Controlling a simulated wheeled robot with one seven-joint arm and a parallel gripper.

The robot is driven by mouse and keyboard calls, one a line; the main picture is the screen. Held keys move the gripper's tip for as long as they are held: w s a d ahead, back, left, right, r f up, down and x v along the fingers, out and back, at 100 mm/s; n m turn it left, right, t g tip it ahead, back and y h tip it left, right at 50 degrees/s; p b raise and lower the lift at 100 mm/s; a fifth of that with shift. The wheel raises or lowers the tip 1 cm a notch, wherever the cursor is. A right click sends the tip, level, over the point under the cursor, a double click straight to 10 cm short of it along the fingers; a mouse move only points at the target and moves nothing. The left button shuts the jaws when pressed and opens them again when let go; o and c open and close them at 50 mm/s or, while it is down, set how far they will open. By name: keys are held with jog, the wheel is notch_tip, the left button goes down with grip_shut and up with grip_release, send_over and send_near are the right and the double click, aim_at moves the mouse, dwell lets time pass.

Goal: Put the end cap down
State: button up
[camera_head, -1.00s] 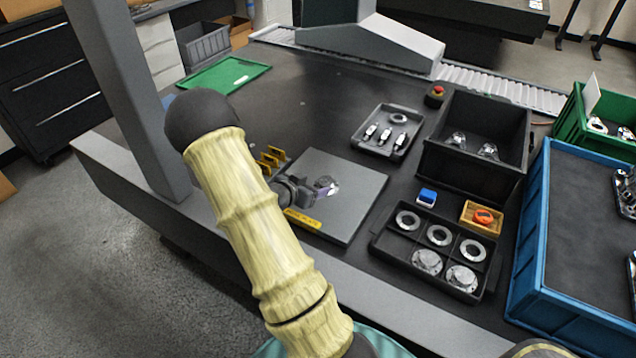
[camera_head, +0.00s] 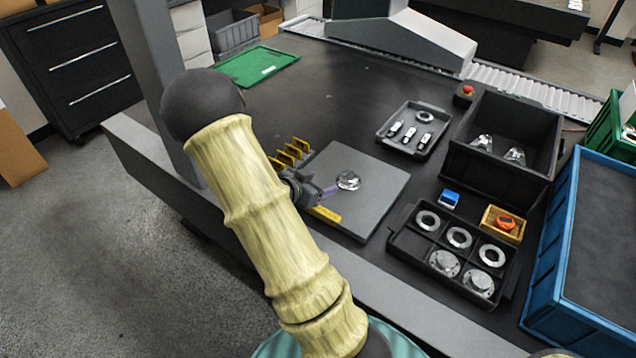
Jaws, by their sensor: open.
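A shiny metal end cap (camera_head: 348,180) rests on the grey square plate (camera_head: 372,203) on the dark table. My gripper (camera_head: 328,191) is just left of the end cap, open and apart from it, low over the plate's left part. My arm hides the area to the left and below the gripper.
A compartment tray (camera_head: 405,240) with metal rings and flanged caps lies right of the plate. Behind it are a small tray (camera_head: 397,152) with parts and a deep black bin (camera_head: 497,173). Yellow upright pieces (camera_head: 290,152) stand close behind my gripper. A blue crate (camera_head: 557,270) is at right.

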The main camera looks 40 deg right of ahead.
jog(key=w+a+r+n+t+y, duration=0.15)
jog(key=a+n+y, duration=0.25)
jog(key=a, duration=0.4)
jog(key=w+a+r+n+t+y, duration=0.1)
jog(key=a+n+t+y, duration=0.15)
jog(key=a+y, duration=0.4)
jog(key=s+a+r+n+g+y, duration=0.1)
jog(key=s+a+r+n+g, duration=0.2)
jog(key=s+a+n, duration=0.6)
jog(key=s+a+r, duration=0.1)
jog(key=s+r, duration=0.1)
jog(key=s, duration=0.2)
jog(key=shift+a+n+g+y, duration=0.3)
jog(key=shift+n+y, duration=0.05)
